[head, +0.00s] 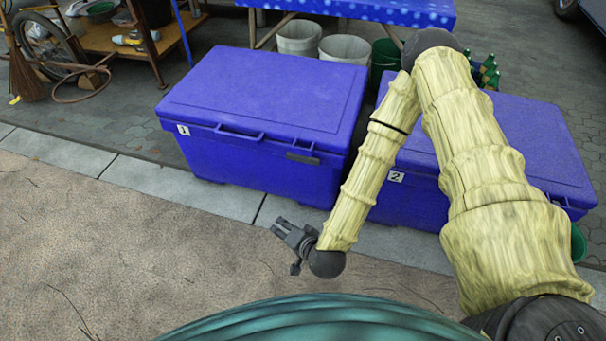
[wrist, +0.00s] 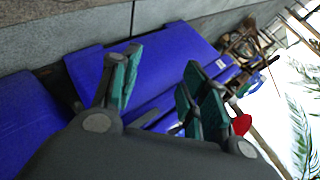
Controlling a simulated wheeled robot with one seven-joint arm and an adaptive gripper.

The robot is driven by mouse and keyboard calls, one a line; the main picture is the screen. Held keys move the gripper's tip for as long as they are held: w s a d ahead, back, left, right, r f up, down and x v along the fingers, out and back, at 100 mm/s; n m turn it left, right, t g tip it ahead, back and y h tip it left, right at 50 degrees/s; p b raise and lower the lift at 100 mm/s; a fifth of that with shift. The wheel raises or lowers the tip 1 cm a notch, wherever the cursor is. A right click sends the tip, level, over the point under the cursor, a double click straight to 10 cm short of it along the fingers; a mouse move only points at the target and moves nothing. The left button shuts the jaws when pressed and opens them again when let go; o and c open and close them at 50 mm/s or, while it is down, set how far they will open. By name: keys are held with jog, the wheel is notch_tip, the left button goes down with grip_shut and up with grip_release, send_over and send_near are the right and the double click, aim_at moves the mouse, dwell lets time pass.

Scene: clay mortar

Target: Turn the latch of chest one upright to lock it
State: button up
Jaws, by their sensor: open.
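Chest one (head: 262,92) is a blue lidded box marked with a "1" label, its lid down. Its latch (head: 303,158) is a small dark bar on the front right, just under the lid edge, lying roughly level. My gripper (head: 277,236) is in front of and below the latch, clear of the chest. In the wrist view my gripper (wrist: 162,78) is open, its teal-padded fingers apart with nothing between them.
Chest two (head: 530,140), also blue, stands to the right, partly hidden by my arm. Buckets (head: 344,49) and a blue-topped table (head: 370,11) are behind. A wooden cart (head: 115,38) and a broom (head: 22,75) stand at the left. The ground in front of chest one is clear.

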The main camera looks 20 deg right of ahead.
jog(key=w+d+f+m+t+h+b, duration=0.2)
jog(key=w+d+m+t+b, duration=0.3)
jog(key=w+b, duration=0.4)
jog(key=m+t+h+b, duration=0.3)
jog(key=m+h+b, duration=0.2)
jog(key=m+b, duration=0.15)
send_near(303, 160)
jog(key=b+x, duration=0.3)
jog(key=x, duration=0.6)
jog(key=shift+w+f+b, duration=0.1)
jog(key=shift+f+b, duration=0.05)
jog(key=shift+b, duration=0.25)
jog(key=shift+n, duration=0.25)
grip_shut()
